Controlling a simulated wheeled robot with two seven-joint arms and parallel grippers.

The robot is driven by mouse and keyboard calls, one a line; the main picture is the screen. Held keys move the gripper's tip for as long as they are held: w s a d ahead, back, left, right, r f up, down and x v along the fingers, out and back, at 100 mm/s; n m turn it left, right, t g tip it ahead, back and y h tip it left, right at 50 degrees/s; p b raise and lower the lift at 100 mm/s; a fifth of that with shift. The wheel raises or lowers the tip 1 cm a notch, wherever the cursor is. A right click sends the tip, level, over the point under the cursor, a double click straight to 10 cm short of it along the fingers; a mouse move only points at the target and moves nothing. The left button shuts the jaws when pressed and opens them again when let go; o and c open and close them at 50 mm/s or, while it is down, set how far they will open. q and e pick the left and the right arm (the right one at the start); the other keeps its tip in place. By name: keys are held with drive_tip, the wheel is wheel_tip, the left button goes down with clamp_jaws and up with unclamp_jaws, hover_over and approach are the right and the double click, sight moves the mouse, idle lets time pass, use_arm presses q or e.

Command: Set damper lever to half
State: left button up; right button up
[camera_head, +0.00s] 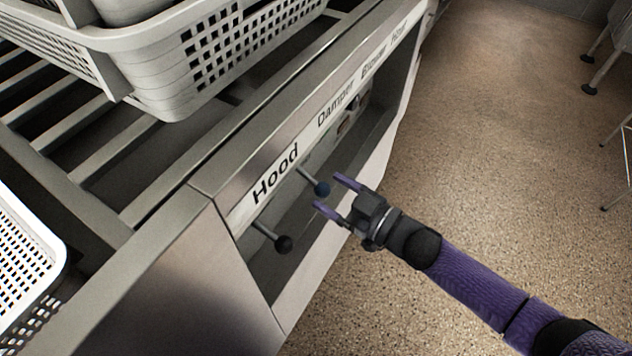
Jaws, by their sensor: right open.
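A second lever with a black knob (284,244) sits nearer, below the "Hood" label (275,174). Which lever belongs to which label is not certain. My left gripper is not in view.
Perforated white baskets stand on the slatted metal rack (108,150), one large basket (215,65) at the top and another (22,262) at the left. Further small controls (352,103) sit along the panel, too small to tell. Speckled floor (470,190) lies open at the right.

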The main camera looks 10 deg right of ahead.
sight(327, 190)
drive_tip(key=b+x, duration=0.1)
drive_tip(key=x, duration=0.3)
drive_tip(key=shift+w+a, duration=0.15)
drive_tip(key=shift+f, duration=0.1)
clamp_jaws()
idle(0.6)
idle(0.4)
